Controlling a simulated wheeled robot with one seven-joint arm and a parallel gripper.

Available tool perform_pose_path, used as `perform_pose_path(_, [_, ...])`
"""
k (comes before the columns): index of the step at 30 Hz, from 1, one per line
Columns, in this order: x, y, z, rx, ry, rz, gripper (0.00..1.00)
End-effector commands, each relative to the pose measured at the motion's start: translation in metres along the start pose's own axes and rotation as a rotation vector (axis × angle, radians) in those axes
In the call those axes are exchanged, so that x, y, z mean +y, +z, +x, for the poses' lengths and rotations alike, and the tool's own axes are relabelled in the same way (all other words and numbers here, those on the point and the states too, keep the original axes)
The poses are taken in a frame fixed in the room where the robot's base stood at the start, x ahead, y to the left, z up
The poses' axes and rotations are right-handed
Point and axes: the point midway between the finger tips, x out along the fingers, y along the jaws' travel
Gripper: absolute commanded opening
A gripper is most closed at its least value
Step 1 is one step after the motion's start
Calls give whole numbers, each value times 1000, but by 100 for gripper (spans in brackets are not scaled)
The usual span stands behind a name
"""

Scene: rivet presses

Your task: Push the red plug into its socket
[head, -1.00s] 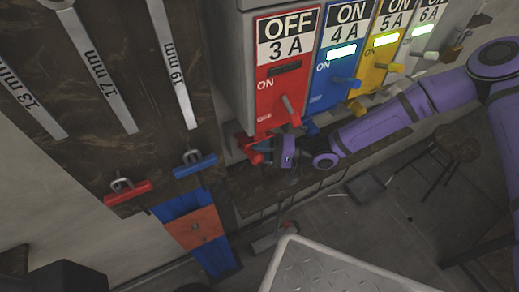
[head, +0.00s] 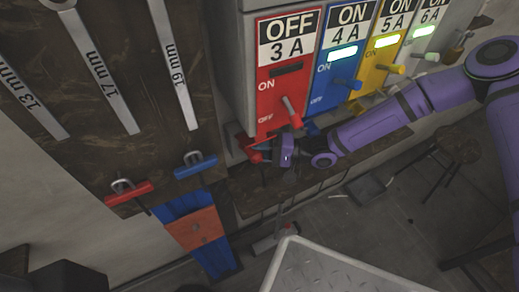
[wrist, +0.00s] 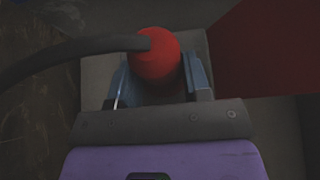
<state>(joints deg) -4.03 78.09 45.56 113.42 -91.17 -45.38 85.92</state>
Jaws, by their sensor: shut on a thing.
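The red plug (wrist: 157,58) is between the fingers of my gripper (wrist: 160,82) in the wrist view, with a dark cable (wrist: 75,50) running from it to the left. In the head view my gripper (head: 266,149) is shut on the red plug (head: 257,153), just below the red 3 A panel (head: 284,85). That panel reads OFF and its lever (head: 291,111) points down. The socket cannot be made out, and I cannot tell how far the plug is from it.
Wrenches hang on a board at left, above a red padlock (head: 128,190) and a blue padlock (head: 195,166). A narrow shelf (head: 250,197) runs below the panels.

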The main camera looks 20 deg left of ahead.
Motion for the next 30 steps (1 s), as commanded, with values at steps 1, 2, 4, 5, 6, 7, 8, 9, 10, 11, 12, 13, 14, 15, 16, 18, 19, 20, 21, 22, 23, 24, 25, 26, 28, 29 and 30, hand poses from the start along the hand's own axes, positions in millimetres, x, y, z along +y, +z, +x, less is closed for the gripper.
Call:
perform_pose_path(1, [0, -1, 1, 0, 0, 0, 24])
perform_pose_path(2, [0, -1, 1, 0, 0, 0, 24])
perform_pose_path(4, [0, -1, 1, 0, 0, 0, 56])
perform_pose_path(5, [0, -1, 1, 0, 0, 0, 63])
perform_pose_path(6, [0, -1, 1, 0, 0, 0, 72])
perform_pose_path(7, [0, -1, 1, 0, 0, 0, 74])
perform_pose_path(8, [0, -1, 1, 0, 0, 0, 74])
perform_pose_path(9, [0, -1, 1, 0, 0, 0, 74])
perform_pose_path(10, [0, -1, 1, 0, 0, 1, 74])
perform_pose_path(11, [0, -1, 1, 0, 0, 1, 74])
perform_pose_path(12, [0, -1, 1, 0, 0, 1, 74])
perform_pose_path(13, [0, -1, 0, 0, 0, 1, 74])
perform_pose_path(14, [0, -1, 0, 0, 0, 1, 74])
perform_pose_path(15, [0, -1, 0, 0, 0, 1, 74])
perform_pose_path(16, [0, -1, -2, 1, 1, 0, 74])
perform_pose_path(18, [0, -2, -6, 1, 1, 0, 74])
perform_pose_path(19, [0, -2, -10, 2, 1, 0, 74])
perform_pose_path(20, [0, -2, -14, 2, 1, 0, 74])
perform_pose_path(21, [0, -2, -19, 3, 1, 1, 74])
perform_pose_path(22, [0, -2, -24, 2, 1, 1, 74])
perform_pose_path(23, [0, -2, -30, 2, 2, 0, 74])
perform_pose_path(24, [0, -2, -38, 3, 2, -1, 74])
perform_pose_path(25, [0, -2, -44, 3, 2, -1, 74])
perform_pose_path(26, [0, -2, -50, 3, 1, 0, 74])
perform_pose_path(28, [0, -2, -63, 3, 2, 0, 74])
perform_pose_path(29, [0, -2, -68, 3, 2, -1, 74])
perform_pose_path(30, [0, -2, -75, 2, 1, -1, 74])
